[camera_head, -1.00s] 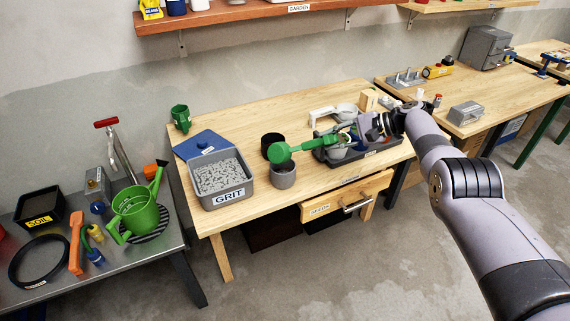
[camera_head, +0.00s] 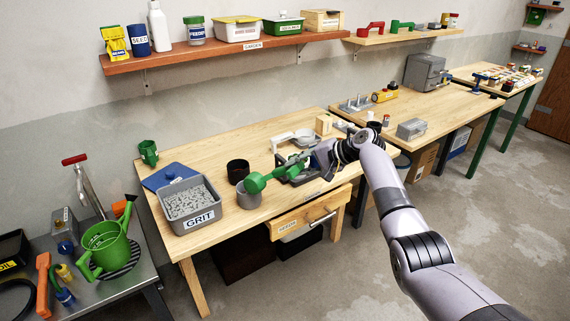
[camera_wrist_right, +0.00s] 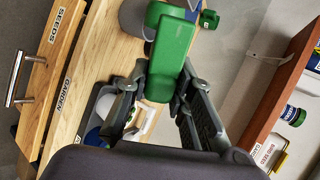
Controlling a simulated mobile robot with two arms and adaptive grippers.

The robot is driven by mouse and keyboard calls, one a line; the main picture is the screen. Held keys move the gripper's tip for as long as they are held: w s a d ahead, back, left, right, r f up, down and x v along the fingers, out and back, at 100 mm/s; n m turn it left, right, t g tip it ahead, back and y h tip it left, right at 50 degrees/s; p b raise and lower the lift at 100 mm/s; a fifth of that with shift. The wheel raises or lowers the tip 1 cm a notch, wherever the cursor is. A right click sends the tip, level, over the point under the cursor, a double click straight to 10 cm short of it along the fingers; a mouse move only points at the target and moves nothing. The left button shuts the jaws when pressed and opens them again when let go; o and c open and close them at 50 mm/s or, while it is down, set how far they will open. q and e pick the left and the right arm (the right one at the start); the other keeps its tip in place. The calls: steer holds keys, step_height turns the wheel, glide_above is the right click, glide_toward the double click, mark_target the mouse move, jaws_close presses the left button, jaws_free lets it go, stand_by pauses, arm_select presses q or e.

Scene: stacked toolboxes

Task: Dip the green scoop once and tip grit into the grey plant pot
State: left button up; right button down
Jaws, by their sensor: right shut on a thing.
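My right gripper (camera_head: 306,160) is shut on the handle of the green scoop (camera_head: 254,183). The scoop's head is at the rim of the grey plant pot (camera_head: 249,201) and covers part of its opening. In the right wrist view the scoop (camera_wrist_right: 172,42) shows its outer side between my fingers (camera_wrist_right: 167,92), with part of the grey pot (camera_wrist_right: 132,18) beside it. I cannot see inside the scoop or pot. The grey grit bin (camera_head: 212,226), full of grey grit, stands to the left. My left gripper is not in view.
A black pot (camera_head: 237,170) stands just behind the grey pot. The grit bin's blue lid (camera_head: 166,177) and a green cup (camera_head: 148,153) lie behind the bin. A dark tray with tools sits under my right gripper. The front bench edge left of the drawer (camera_head: 304,222) is clear.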

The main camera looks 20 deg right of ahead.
steer(key=s+a+r+n+g, duration=0.1)
steer(key=s+a, duration=0.1)
steer(key=s, duration=1.6)
steer(key=s+a+r, duration=0.1)
steer(key=s+a, duration=0.2)
steer(key=s, duration=1.4)
steer(key=w+f+n+t+h+b, duration=0.25)
steer(key=w+n+t, duration=0.35)
steer(key=w, duration=1.3)
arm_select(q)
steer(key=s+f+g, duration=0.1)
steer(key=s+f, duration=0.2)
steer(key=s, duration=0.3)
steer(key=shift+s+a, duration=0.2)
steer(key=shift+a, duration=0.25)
arm_select(e)
steer(key=w+a+r+n+t, duration=0.1)
steer(key=w+a+n+t, duration=0.3)
steer(key=w+a, duration=0.3)
steer(key=shift+w+a+r+n+t+h, duration=0.25)
steer(key=shift+w+n+t+h, duration=0.2)
steer(key=shift+n, duration=0.25)
